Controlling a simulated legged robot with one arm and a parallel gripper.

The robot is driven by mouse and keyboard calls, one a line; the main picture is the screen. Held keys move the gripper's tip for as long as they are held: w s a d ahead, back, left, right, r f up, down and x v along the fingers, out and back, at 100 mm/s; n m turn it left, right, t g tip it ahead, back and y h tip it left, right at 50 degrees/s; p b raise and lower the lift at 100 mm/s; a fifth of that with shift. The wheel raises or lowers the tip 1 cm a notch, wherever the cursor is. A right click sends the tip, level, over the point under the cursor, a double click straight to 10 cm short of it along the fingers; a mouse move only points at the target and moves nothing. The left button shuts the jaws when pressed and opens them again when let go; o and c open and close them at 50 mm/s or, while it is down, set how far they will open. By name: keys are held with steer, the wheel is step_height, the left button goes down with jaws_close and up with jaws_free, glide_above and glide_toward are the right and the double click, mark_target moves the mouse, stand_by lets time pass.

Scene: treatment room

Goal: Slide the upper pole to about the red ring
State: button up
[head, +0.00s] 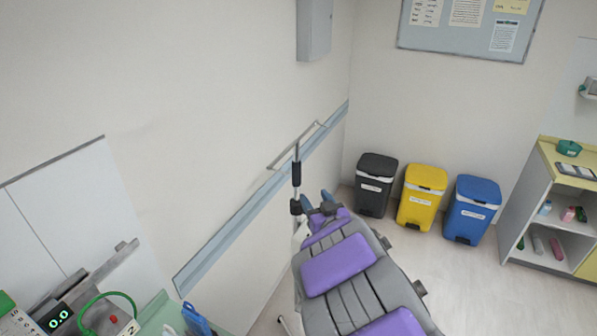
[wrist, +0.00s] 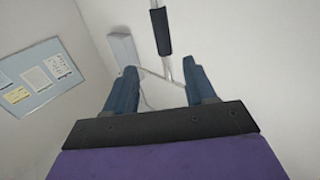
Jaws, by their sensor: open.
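The upper pole shows in the head view as a thin metal rod with a black sleeve (head: 296,172) and a hooked crossbar (head: 293,146) at its top. My gripper (head: 317,195) is just right of the pole in that view, its blue fingers pointing away. In the wrist view my gripper (wrist: 162,75) is open and empty. The pole's rod and crossbar show in the gap between its fingers, with the black sleeve (wrist: 163,32) above in that picture. I cannot tell the distance to the pole. I make out no red ring in either view.
A blue wall rail (head: 235,232) runs behind the pole. Black (head: 376,185), yellow (head: 422,197) and blue bins (head: 471,209) stand at the back wall. A shelf unit (head: 552,205) is at right. A device with a green numeric display (head: 60,316) is at lower left.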

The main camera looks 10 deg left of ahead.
mark_target(298, 174)
steer(key=x, duration=1.5)
steer(key=shift+s+a, duration=0.15)
steer(key=shift+a, duration=0.15)
steer(key=shift+c, duration=0.4)
steer(key=shift+f, duration=0.1)
jaws_close()
